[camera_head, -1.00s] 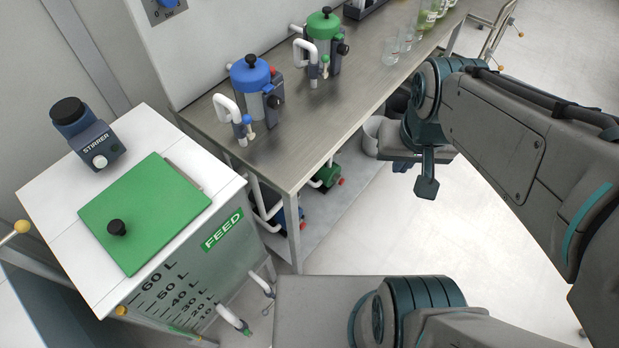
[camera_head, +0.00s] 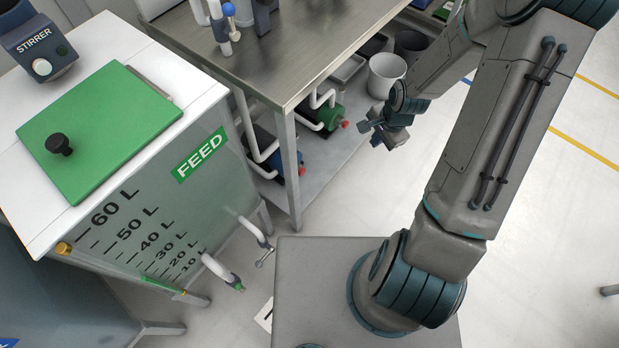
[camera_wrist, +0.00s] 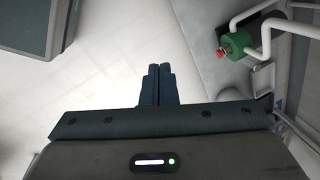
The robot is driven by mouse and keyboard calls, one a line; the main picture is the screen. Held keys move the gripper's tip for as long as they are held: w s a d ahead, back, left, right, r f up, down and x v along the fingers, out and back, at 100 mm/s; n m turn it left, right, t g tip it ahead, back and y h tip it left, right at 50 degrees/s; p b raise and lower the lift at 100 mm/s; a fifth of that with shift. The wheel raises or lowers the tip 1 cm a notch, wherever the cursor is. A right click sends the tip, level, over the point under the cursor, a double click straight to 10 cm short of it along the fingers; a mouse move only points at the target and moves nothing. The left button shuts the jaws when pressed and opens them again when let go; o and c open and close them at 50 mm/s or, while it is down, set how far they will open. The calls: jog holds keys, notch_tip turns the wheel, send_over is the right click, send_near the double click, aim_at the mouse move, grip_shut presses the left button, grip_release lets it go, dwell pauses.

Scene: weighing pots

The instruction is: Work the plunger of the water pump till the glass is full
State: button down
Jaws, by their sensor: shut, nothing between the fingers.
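The water pump of the task cannot be singled out for sure. A green pump (camera_head: 328,116) with a red end sits on the lower shelf under the bench, with white pipes rising from it; it also shows in the wrist view (camera_wrist: 235,43). A blue pump (camera_head: 275,157) with a red end stands nearer on the same shelf. My gripper (camera_head: 370,133) is shut and empty, in the air just right of the green pump. Its closed fingers (camera_wrist: 159,82) point over the floor in the wrist view. No glass shows in the current views.
The steel bench (camera_head: 250,60) stands above the lower shelf (camera_head: 322,172). A white bucket (camera_head: 386,75) is behind my gripper. The feed tank (camera_head: 150,215) with a green lid (camera_head: 100,130) stands at left, and a stirrer (camera_head: 38,50) on it. Floor at right is clear.

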aim_at(303, 174)
jog(key=a+f+m+t+y+b, duration=0.1)
jog(key=a+f+m+b, duration=0.2)
jog(key=f, duration=0.7)
jog(key=w+a+f+m+t+y+b, duration=0.1)
jog(key=f+m+b, duration=0.4)
jog(key=f, duration=0.5)
jog(key=w+a+f+m+t+y+b, duration=0.1)
jog(key=a+f+m+y+b, duration=0.2)
jog(key=f, duration=0.7)
jog(key=a+m+b, duration=0.1)
jog(key=a+m, duration=0.1)
jog(key=shift+a+f+m+t, duration=0.25)
jog(key=shift+a+m+t, duration=0.05)
jog(key=shift+t, duration=0.1)
jog(key=shift+w+f, duration=0.1)
jog(key=b+x, duration=0.4)
jog(key=x, duration=0.6)
jog(key=shift+a+b, duration=0.25)
jog(key=shift+b, duration=0.15)
jog(key=shift+w+a+b, duration=0.35)
jog(key=shift+w+a, duration=0.25)
jog(key=shift+a, duration=0.15)
jog(key=shift+w+a+b, duration=0.3)
jog(key=shift+w+a, duration=0.3)
jog(key=shift+a, duration=0.2)
jog(key=shift+w, duration=0.1)
